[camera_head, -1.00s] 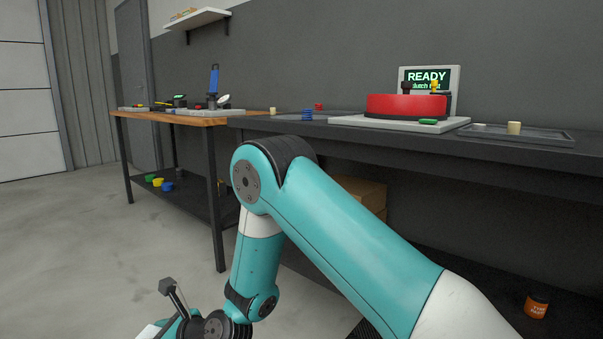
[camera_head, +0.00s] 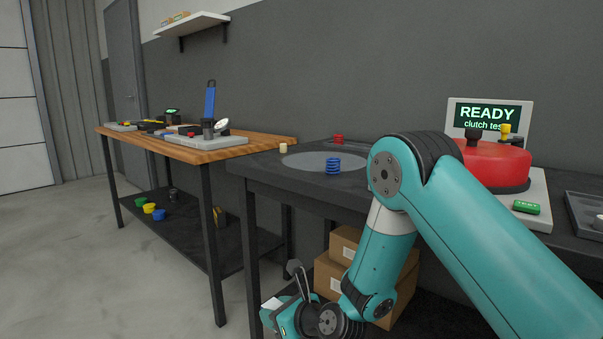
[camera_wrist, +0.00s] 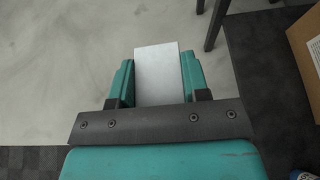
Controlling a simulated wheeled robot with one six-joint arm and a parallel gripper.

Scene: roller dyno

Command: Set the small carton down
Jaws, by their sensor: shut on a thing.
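My gripper (camera_wrist: 158,82) is shut on the small carton (camera_wrist: 160,70), a plain pale grey-white box in the wrist view. Its two teal fingers press on the carton's left and right sides, and its far end sticks out past them. The floor shows beyond it. In the head view my gripper (camera_head: 285,315) is low in front of the dark bench, near the bottom edge. Only a small white patch shows beside it there, and most of the carton is hidden or out of frame.
Brown boxes (camera_head: 326,278) are stacked under the dark bench (camera_head: 262,168); one box (camera_wrist: 306,42) shows at the wrist view's right edge. A wooden table (camera_head: 190,150) stands left, with coloured cups (camera_head: 150,208) on its lower shelf. Floor at left is clear.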

